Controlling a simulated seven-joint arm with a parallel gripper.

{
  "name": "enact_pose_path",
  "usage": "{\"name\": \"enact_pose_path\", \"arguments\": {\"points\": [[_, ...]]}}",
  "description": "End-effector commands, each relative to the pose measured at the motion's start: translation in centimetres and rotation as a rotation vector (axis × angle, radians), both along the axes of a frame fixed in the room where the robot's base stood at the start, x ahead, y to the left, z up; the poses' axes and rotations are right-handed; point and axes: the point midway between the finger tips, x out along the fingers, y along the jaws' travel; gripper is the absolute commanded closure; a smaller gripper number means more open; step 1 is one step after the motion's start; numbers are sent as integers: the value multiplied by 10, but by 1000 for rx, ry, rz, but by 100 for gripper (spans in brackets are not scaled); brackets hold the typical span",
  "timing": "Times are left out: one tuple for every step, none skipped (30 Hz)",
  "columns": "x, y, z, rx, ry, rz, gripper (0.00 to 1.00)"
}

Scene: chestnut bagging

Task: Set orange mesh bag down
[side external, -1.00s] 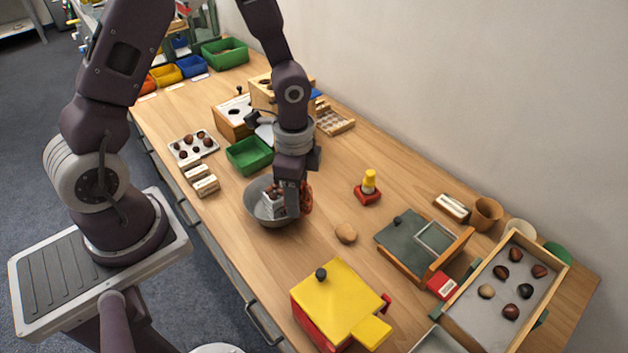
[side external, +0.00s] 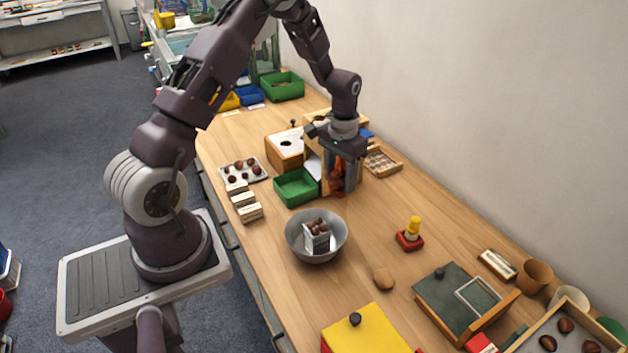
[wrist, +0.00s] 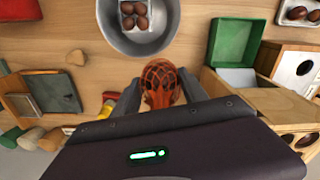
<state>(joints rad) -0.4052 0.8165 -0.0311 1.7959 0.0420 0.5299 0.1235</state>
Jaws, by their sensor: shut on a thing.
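The orange mesh bag (side external: 337,179) is between the fingers of my gripper (side external: 350,180), which is shut on it. In the wrist view the bag (wrist: 160,84) shows its netting with dark shapes inside, between the two grey fingers (wrist: 160,95). In the side view the bag is right of the green tray and in front of the wooden box. I cannot tell whether it touches the table (side external: 350,222). The grey metal bowl (side external: 292,243) stands apart from the bag, with a small printed carton and several chestnuts in it.
The green tray (side external: 297,198) is close on the left. A wooden box with a holed white lid (side external: 286,143) and a slotted wooden tray (side external: 385,164) stand near. A red and yellow object (side external: 411,234) stands to the right. Bare table lies between bowl and gripper.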

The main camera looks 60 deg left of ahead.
Motion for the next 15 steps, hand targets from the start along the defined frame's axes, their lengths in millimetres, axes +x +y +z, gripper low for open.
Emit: {"name": "enact_pose_path", "arguments": {"points": [[1,10,-9,-1,1,19,97],[2,14,-13,-1,2,26,97],[3,17,-19,-1,2,32,97],[2,19,-27,-2,3,36,97],[2,20,-34,-2,4,38,97],[2,20,-45,-2,4,38,97],[2,20,-53,-3,4,38,97],[2,20,-60,-2,3,38,97],[2,20,-67,-2,3,38,97],[3,20,-72,-1,2,38,97],[3,20,-76,-1,1,37,97],[3,20,-80,-1,1,37,97],[3,20,-84,-1,2,37,97],[3,20,-88,-1,1,37,97],[2,19,-94,-1,2,37,97]]}}
